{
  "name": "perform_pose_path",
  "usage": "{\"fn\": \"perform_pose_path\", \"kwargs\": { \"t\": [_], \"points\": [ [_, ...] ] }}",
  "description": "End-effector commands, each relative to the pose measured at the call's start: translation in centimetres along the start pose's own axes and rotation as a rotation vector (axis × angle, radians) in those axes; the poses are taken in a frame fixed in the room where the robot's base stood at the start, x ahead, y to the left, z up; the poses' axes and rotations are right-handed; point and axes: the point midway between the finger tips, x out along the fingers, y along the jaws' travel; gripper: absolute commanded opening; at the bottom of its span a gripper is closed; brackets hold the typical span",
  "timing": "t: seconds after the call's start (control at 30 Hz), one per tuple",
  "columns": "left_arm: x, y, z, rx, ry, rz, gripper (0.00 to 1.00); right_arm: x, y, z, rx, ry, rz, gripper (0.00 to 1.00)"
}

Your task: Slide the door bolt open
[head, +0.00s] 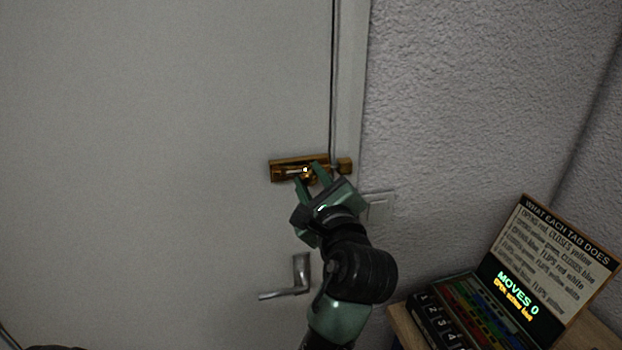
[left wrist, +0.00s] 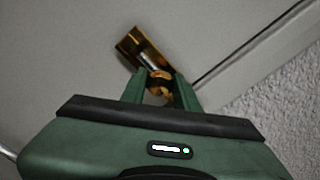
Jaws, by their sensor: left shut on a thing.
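A brass door bolt (head: 284,170) is mounted on the grey door (head: 170,150), close to the door's right edge. Its brass keeper (head: 345,165) sits on the frame to the right. My left gripper (head: 310,174) is at the bolt, its two green fingers shut on the bolt's knob. In the left wrist view the bolt plate (left wrist: 140,46) shows beyond the fingertips, and the round brass knob (left wrist: 159,84) lies between the fingers of the left gripper (left wrist: 160,88). The fingers hide part of the bolt between plate and keeper, so I cannot tell how far the rod reaches. My right gripper is not in view.
A metal door handle (head: 298,275) is below the bolt. A light switch (head: 378,206) is on the rough wall to the right. At lower right, a wooden table (head: 405,328) holds a tabbed box (head: 470,318) with a lettered panel (head: 552,262).

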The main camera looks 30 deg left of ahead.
Motion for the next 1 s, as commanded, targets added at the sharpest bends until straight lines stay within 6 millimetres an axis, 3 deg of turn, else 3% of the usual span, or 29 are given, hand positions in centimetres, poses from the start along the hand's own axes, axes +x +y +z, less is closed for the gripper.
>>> {"fn": "perform_pose_path", "kwargs": {
  "t": [1.0],
  "points": [
    [0.12,-0.31,0.66,-0.001,-0.013,-0.005,0.0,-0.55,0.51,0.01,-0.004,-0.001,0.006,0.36]
  ]
}}
